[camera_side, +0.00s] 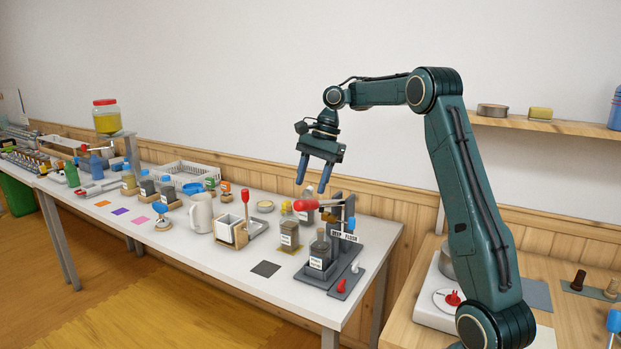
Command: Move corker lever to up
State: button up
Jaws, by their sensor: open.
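The corker looks to be the dark grey stand (337,205) near the right end of the white table, with a dark labelled bottle (319,252) on its base. Part of the lever's pivot is hard to make out.
A jar with brown contents (289,236) stands just left of the corker. A wooden holder (232,233) with an upright red-knobbed lever (245,196) and a white mug (201,213) stand further left. A dark square (265,269) lies on clear table in front.

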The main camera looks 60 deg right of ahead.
aim_at(304, 205)
jog(key=shift+v, duration=0.95)
jog(key=shift+r, duration=0.15)
jog(key=shift+w+a+r+h, duration=0.45)
jog(key=shift+r+h, duration=0.05)
jog(key=shift+r, duration=0.15)
jog(key=shift+s+a+r+h, duration=0.3)
jog(key=shift+a+r+h, duration=0.05)
jog(key=shift+r, duration=0.25)
jog(key=shift+s+a+r+h, duration=0.25)
jog(key=shift+a+r+h, duration=0.1)
jog(key=shift+r, duration=0.3)
jog(key=shift+s+a+r+h, duration=0.3)
jog(key=shift+a+r, duration=0.05)
jog(key=shift+r, duration=0.25)
jog(key=shift+f, duration=0.15)
jog(key=f, duration=0.4)
jog(key=w+f, duration=0.1)
jog(key=f, duration=0.4)
jog(key=w+f, duration=0.1)
jog(key=f, duration=0.3)
jog(key=shift+d+f, duration=0.1)
jog(key=shift+f, duration=0.1)
